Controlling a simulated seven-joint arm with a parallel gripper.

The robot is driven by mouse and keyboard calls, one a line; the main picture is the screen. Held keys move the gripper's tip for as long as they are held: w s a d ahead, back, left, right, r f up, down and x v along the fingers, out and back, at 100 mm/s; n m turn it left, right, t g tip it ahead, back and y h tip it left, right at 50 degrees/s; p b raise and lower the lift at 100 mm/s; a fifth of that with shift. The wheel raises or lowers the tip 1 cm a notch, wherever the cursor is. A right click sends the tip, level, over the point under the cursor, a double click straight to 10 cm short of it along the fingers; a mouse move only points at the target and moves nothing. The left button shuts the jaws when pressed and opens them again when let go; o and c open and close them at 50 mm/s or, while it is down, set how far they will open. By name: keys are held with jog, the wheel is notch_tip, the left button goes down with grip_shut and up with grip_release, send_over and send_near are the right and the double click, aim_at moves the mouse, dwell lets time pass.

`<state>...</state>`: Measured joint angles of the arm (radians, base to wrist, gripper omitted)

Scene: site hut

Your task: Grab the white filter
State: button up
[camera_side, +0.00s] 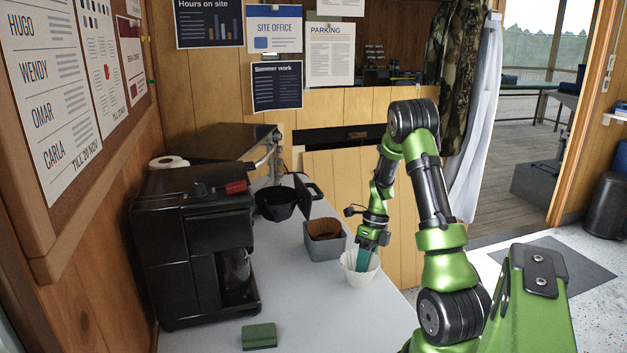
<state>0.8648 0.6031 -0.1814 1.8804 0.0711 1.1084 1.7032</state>
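The white filter (352,279) stands on the grey counter with its opening up, in the middle of the view. My gripper (363,263) points down at it. The teal fingers reach inside the filter's rim and hide part of its inside. I cannot tell whether the fingers are closed on the filter's wall or apart. The filter appears to rest on the counter or very near it.
A grey box (327,251) with brown filters stands just behind left of the white filter. A black coffee machine (190,250) and a black filter basket (275,205) are further left. A green sponge (259,336) lies in front. The counter's middle is clear.

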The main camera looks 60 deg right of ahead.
jog(key=shift+c, duration=0.2)
grip_shut()
